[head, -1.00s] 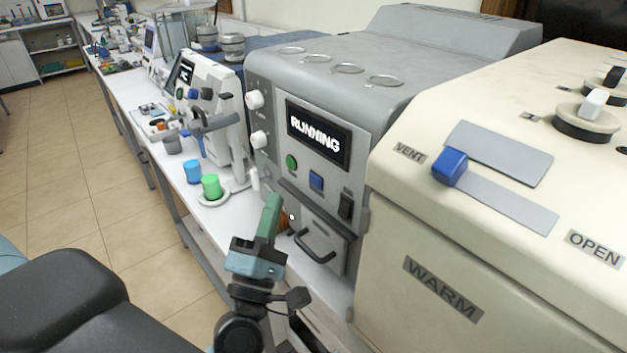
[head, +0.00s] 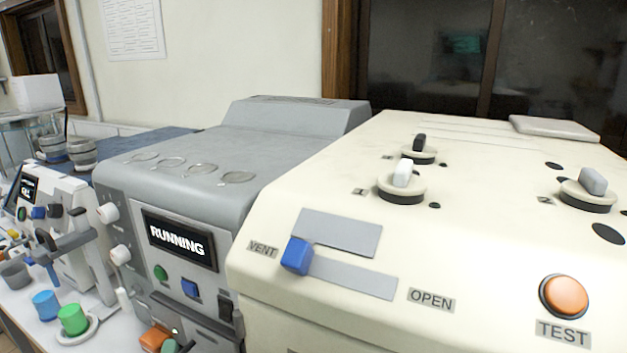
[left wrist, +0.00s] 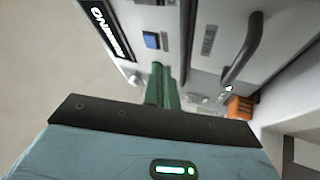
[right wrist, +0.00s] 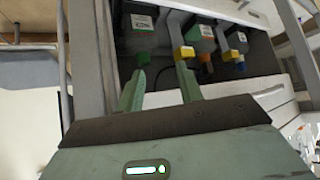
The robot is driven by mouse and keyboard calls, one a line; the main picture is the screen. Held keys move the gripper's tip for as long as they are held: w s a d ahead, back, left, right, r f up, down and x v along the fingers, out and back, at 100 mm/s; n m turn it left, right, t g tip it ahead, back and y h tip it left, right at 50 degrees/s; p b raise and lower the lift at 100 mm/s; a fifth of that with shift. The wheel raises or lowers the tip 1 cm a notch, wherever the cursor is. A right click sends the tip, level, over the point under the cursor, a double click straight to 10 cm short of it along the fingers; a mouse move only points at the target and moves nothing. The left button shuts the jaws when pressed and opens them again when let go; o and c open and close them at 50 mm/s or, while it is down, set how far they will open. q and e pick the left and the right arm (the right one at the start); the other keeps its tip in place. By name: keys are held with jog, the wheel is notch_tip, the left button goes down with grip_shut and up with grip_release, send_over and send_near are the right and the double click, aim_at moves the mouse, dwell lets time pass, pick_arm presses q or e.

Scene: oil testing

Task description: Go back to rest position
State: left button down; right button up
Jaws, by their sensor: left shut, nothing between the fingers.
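My right gripper shows only in the right wrist view (right wrist: 160,88). Its green fingers are spread apart and the gap is empty. Beyond them is a dark compartment with labelled containers (right wrist: 140,22).
The grey machine's screen (head: 180,240) reads RUNNING. A cream machine (head: 480,200) with a blue slider (head: 297,256) at VENT and an orange TEST button (head: 564,297) fills the right. Blue (head: 46,304) and green (head: 73,319) cups stand at lower left. An orange block (left wrist: 239,107) is near the handle.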

pick_arm(q)
notch_tip(320, 180, down, 11)
jog(key=s+d+m+g+h, duration=0.2)
jog(key=d+m+g+h, duration=0.15)
jog(key=m, duration=0.35)
jog(key=s+f+m+g, duration=0.5)
jog(key=s+f, duration=0.4)
jog(key=f, duration=0.3)
jog(key=s+f+m+g, duration=0.5)
jog(key=s+f, duration=0.5)
jog(key=f, duration=0.2)
jog(key=shift+a+f+m+g, duration=0.2)
jog(key=shift+m+g, duration=0.15)
jog(key=shift+m, duration=0.55)
jog(key=shift+w+r, duration=0.1)
